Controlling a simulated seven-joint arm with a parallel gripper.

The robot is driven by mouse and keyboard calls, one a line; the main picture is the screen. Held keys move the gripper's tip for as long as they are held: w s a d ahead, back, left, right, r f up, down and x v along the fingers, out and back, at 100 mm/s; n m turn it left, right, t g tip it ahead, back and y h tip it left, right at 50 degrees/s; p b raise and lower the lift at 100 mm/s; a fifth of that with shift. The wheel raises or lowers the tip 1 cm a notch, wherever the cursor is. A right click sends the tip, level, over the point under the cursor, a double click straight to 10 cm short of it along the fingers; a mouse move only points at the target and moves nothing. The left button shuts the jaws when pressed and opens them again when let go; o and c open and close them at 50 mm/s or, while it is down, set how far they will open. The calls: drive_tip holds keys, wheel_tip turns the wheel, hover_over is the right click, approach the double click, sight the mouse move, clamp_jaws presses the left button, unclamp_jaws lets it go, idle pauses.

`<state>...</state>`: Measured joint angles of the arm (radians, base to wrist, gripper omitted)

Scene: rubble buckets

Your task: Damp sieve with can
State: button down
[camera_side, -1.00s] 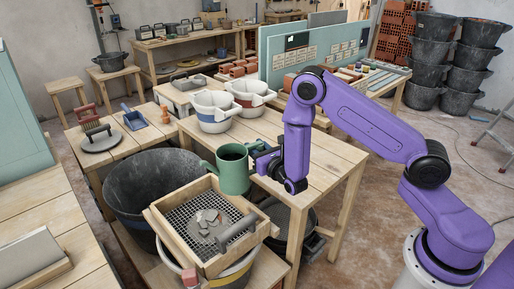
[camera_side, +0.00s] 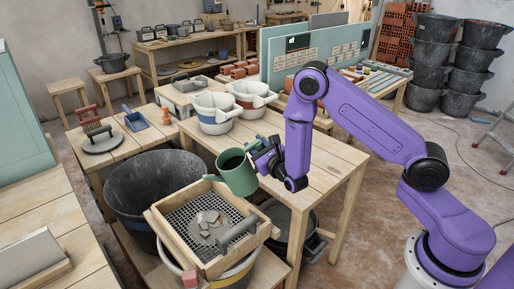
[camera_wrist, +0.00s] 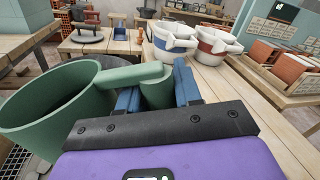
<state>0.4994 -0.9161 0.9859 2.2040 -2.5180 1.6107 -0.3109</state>
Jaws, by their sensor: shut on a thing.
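My gripper (camera_side: 266,160) is shut on the green watering can (camera_side: 239,178), gripping it on its right side. The can is held in the air over the back right edge of the wooden-framed sieve (camera_side: 161,232) and is tilted to the left. The sieve rests on a bucket (camera_side: 233,277) and holds several grey rubble pieces on its mesh. In the wrist view the can (camera_wrist: 62,104) fills the left side, with the blue fingers (camera_wrist: 155,88) around its green grip. I cannot see any water leaving the can.
A large black tub (camera_side: 120,190) stands left of the sieve. Two white buckets (camera_side: 213,112) stand on the table behind. The wooden table (camera_side: 310,165) under my arm has free room.

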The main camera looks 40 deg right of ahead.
drive_tip(key=shift+w+a+r+n, duration=0.15)
drive_tip(key=shift+r+n, duration=0.15)
drive_tip(key=shift+r, duration=0.25)
drive_tip(key=shift+s+a+r+n, duration=0.15)
drive_tip(key=shift+r+n, duration=0.15)
drive_tip(key=shift+r, duration=0.25)
drive_tip(key=shift+w, duration=0.1)
idle(0.5)
wheel_tip(320, 180, down, 7)
drive_tip(key=m, duration=0.5)
drive_tip(key=shift+d, duration=0.45)
idle(0.4)
drive_tip(key=shift+r, duration=2.45)
drive_tip(key=shift+d, duration=0.1)
